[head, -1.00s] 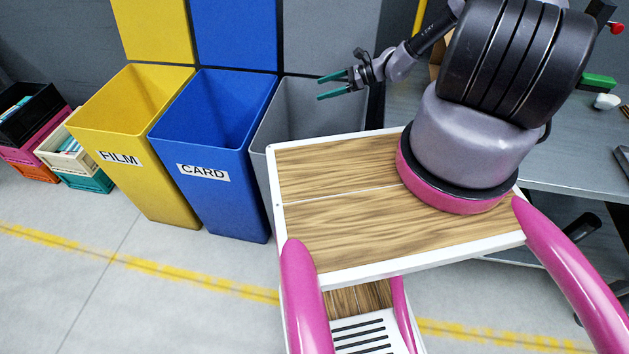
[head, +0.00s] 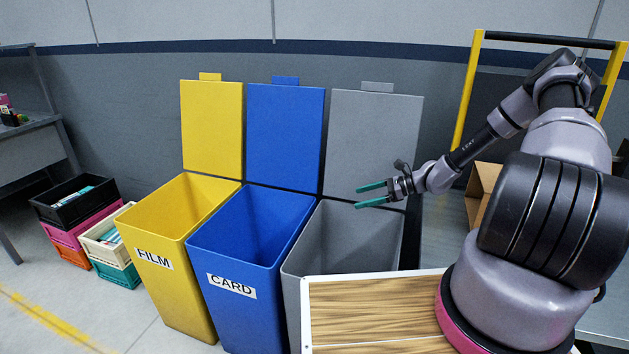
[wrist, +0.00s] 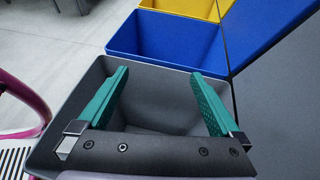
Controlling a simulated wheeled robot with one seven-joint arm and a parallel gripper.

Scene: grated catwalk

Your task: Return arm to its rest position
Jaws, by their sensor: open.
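My gripper (head: 372,195) is open, with two green fingers apart and nothing between them. In the head view it is at the end of my outstretched arm, at the upper part of the grey bin (head: 345,235). In the wrist view my gripper (wrist: 160,100) points down over the grey bin (wrist: 100,72), whose inside shows between the fingers and looks empty. My arm rises from a base on the wood-topped cart and bends over to the left toward the bin.
A blue bin (head: 240,260) marked CARD and a yellow bin (head: 165,235) marked FILM stand left of the grey one, raised lids behind them. Stacked crates (head: 75,195) are farther left. A cardboard box (head: 483,190) is behind my arm. The wooden cart top (head: 370,305) is bare at front.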

